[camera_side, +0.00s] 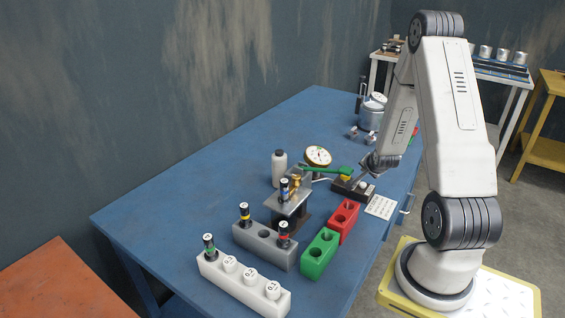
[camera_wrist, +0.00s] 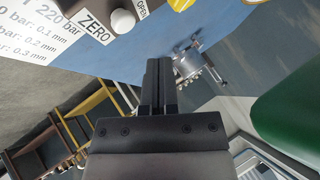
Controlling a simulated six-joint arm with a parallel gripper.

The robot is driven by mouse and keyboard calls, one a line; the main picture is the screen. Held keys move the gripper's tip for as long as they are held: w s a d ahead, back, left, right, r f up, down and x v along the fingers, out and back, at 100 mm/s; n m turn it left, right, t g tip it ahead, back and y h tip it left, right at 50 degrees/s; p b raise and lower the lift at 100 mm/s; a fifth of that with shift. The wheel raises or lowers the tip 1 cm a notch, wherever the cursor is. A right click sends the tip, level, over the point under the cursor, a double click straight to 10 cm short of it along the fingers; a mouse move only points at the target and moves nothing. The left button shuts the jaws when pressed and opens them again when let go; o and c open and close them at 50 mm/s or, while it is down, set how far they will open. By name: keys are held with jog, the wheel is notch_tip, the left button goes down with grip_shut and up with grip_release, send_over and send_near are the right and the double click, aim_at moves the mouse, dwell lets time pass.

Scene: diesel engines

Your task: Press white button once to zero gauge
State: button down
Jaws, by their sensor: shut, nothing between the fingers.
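The white button (camera_wrist: 122,21) is a round white dome on a dark box, beside a ZERO label (camera_wrist: 94,24) at the top of the wrist view. In the side view the dark box (camera_side: 343,189) sits on the blue table near the white card. The gauge (camera_side: 317,156), with a white round dial, stands left of and behind the box. My gripper (camera_wrist: 160,64) is shut and empty, with its fingers pressed together. In the wrist view its tips appear below and right of the button. In the side view my gripper (camera_side: 361,181) is close above the box; contact cannot be told.
A green lever (camera_side: 326,169) lies close to my gripper and looms as a green shape (camera_wrist: 288,112) in the wrist view. A red block (camera_side: 336,222), green block (camera_side: 313,263), grey rack (camera_side: 255,248) and white rack (camera_side: 235,285) stand in front. The table's left side is clear.

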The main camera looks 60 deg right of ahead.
aim_at(363, 185)
jog(key=shift+f, duration=1.25)
jog(key=shift+s+f, duration=0.1)
jog(key=shift+f, duration=1.1)
dwell(2.5)
jog(key=shift+r, duration=0.25)
dwell(0.5)
jog(key=shift+r, duration=0.8)
jog(key=shift+r, duration=2.35)
